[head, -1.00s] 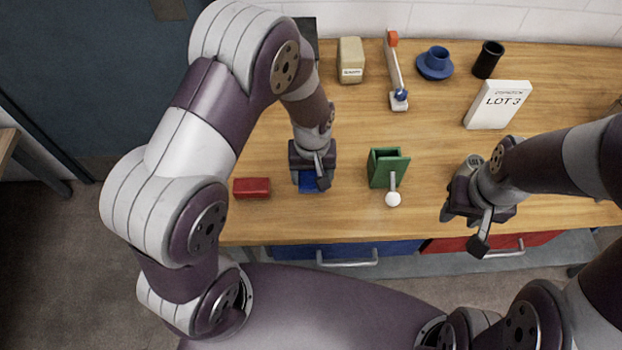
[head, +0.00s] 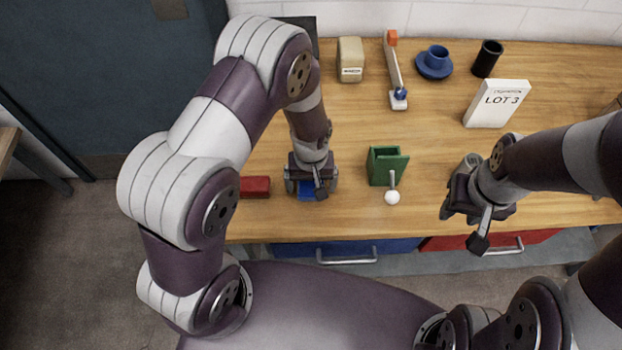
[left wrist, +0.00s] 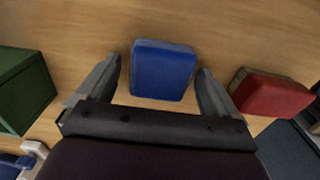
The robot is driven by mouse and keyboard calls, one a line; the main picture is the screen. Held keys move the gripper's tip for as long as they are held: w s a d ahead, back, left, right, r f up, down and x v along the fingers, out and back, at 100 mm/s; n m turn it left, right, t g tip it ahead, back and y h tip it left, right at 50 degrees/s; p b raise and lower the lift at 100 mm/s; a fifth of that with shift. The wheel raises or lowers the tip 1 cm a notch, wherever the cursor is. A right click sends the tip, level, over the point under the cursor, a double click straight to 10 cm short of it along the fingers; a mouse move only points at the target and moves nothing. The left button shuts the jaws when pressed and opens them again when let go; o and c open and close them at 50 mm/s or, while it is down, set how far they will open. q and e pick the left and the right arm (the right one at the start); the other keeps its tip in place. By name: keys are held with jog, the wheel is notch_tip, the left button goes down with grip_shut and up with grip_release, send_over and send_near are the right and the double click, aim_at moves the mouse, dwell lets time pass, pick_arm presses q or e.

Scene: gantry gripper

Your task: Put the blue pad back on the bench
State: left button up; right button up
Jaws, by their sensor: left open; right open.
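The blue pad (head: 306,190) lies on the wooden bench (head: 440,110), mostly hidden under my left gripper in the head view. In the left wrist view the blue pad (left wrist: 163,70) sits between the two spread fingers of my left gripper (left wrist: 160,85), with a gap on each side. My left gripper (head: 311,188) is open over it, near the bench's front edge. My right gripper (head: 466,222) is open and empty at the front right of the bench, apart from the pad.
A red block (head: 255,187) lies just left of the pad. A green holder (head: 387,166) with a white-knobbed lever stands to its right. Drawers sit below the front edge.

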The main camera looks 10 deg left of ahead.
aim_at(310, 185)
pick_arm(q)
notch_tip(310, 185, up, 12)
jog(key=b, duration=0.2)
jog(key=s+a+r+m+t, duration=0.1)
jog(key=s+a+r+m, duration=0.2)
jog(key=s+a, duration=0.4)
jog(key=shift+s+a+r, duration=0.15)
jog(key=shift+s+r, duration=0.4)
jog(key=shift+s, duration=0.2)
